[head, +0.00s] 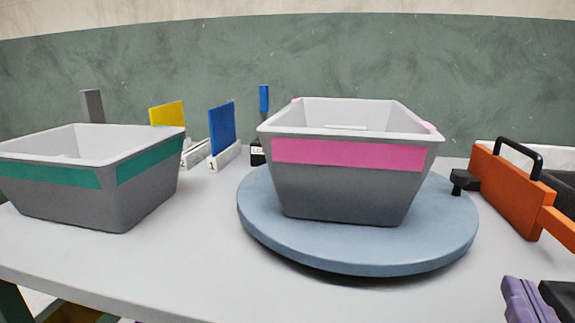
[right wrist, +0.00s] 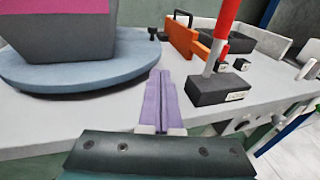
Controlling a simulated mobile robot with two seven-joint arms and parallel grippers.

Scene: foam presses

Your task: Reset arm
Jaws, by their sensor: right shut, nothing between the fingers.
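My right gripper (head: 524,301) shows at the lower right corner of the head view, with purple fingers. In the right wrist view its fingers (right wrist: 160,98) lie side by side, shut and empty, over the table's front edge. My left gripper is in neither view. A grey bin with a pink band (head: 350,180) stands upright on a round blue-grey turntable (head: 350,258), left of my right gripper and apart from it. The turntable also shows at the left of the right wrist view (right wrist: 85,78).
A grey bin with a teal band (head: 90,200) stands at the left. Yellow (head: 167,114) and blue (head: 222,130) panels stand behind. An orange piece with a black handle (head: 508,195) is at the right. A red post on a black block (right wrist: 218,88) stands close to my right gripper's right.

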